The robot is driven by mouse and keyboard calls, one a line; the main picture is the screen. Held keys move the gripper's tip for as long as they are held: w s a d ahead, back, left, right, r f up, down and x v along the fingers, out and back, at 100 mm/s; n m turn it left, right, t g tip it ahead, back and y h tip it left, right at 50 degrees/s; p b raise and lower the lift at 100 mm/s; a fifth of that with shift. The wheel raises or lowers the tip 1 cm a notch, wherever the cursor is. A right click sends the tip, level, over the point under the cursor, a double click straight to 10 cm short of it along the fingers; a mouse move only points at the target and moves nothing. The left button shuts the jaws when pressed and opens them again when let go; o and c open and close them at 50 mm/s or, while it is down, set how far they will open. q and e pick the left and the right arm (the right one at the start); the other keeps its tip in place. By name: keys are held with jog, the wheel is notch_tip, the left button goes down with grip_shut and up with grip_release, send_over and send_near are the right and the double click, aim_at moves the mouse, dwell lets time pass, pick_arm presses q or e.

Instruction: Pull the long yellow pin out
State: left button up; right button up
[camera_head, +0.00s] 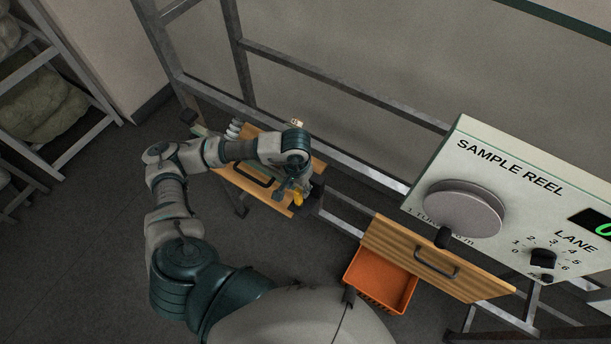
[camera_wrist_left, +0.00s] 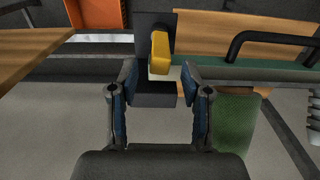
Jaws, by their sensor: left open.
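The yellow pin (camera_wrist_left: 160,52) shows in the left wrist view as a rounded yellow bar, its end toward me, in front of a dark upright plate (camera_wrist_left: 153,25). My left gripper (camera_wrist_left: 158,84) is open, its two fingers apart below and to either side of the pin's lower end. I cannot tell whether a finger touches it. In the head view the pin (camera_head: 299,198) is a small yellow spot right beside my left gripper (camera_head: 286,190). How far the pin sits in its mount is hidden. My right gripper is not in view.
A wooden board with a black handle (camera_head: 255,175) lies beside the left arm. A sample reel panel (camera_head: 500,165) stands at the right, above a wooden drawer front (camera_head: 400,245) and an orange bin (camera_head: 385,285). Metal frame rails run behind. A green part (camera_wrist_left: 232,120) is close right of the gripper.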

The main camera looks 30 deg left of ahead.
aim_at(298, 191)
pick_arm(q)
jog(key=shift+w+f, duration=0.25)
jog(key=shift+a+f, duration=0.1)
jog(key=shift+f, duration=0.2)
jog(key=shift+f+b, duration=0.3)
jog(key=shift+f, duration=0.05)
jog(key=f, duration=0.2)
jog(key=f+b, duration=0.1)
jog(key=shift+s+f, duration=0.2)
jog(key=shift+s, duration=0.1)
jog(key=f+b, duration=0.3)
jog(key=b, duration=0.1)
jog(key=shift+w, duration=0.2)
jog(key=shift+f+b, duration=0.15)
jog(key=shift+b, duration=0.15)
jog(key=shift+s, duration=0.1)
